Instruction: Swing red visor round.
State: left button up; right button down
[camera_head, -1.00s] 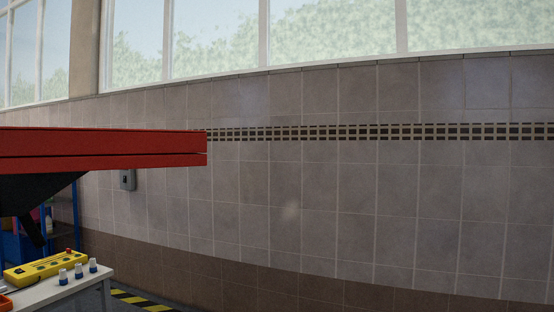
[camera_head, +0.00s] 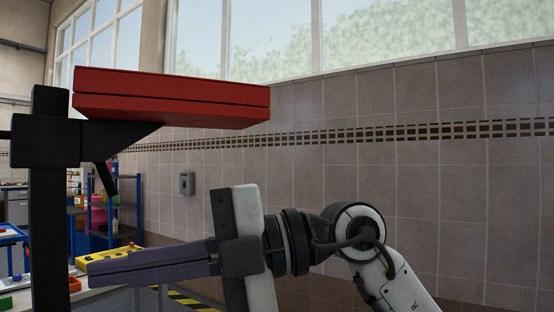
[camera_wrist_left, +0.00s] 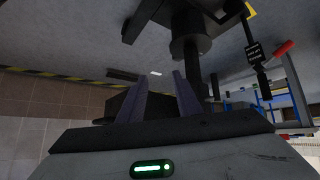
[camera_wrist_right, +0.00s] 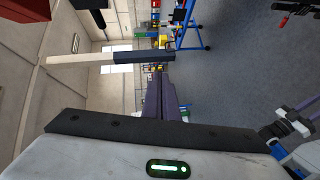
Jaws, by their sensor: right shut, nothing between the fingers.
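The red visor (camera_head: 170,98) is a thick flat red slab at the upper left of the head view. It sits on a black bracket (camera_head: 120,133) beside a black upright post (camera_head: 47,215). A red part at the upper left of the right wrist view (camera_wrist_right: 25,9) is probably the visor too. My right gripper (camera_head: 92,268) is shut and empty, pointing left below the visor and apart from it. Its closed fingers also show in the right wrist view (camera_wrist_right: 160,82). My left gripper (camera_wrist_left: 160,82) is open, its fingers apart in the left wrist view; the head view does not show it.
A yellow control box (camera_head: 105,254) lies on a bench behind my right fingers. A blue rack (camera_head: 112,205) stands behind. A tiled wall (camera_head: 310,170) fills the right. The left wrist view shows a dark column (camera_wrist_left: 190,45) beyond the fingers and a red-gripped lever (camera_wrist_left: 284,48).

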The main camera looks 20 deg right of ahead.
jog(key=w+d+r+m+t+h+b, duration=0.2)
jog(key=d+r+t+h, duration=0.2)
jog(key=d+t, duration=0.1)
jog(key=m+t+h+b, duration=0.3)
jog(key=m+t+h, duration=0.7)
jog(key=m, duration=0.1)
send_near(268, 111)
jog(key=w+p, duration=0.2)
jog(key=w, duration=0.1)
jog(key=w+p, duration=0.1)
jog(key=w, duration=0.1)
jog(key=shift+a, duration=0.3)
jog(key=shift+w, duration=0.6)
jog(key=shift+w+a, duration=0.1)
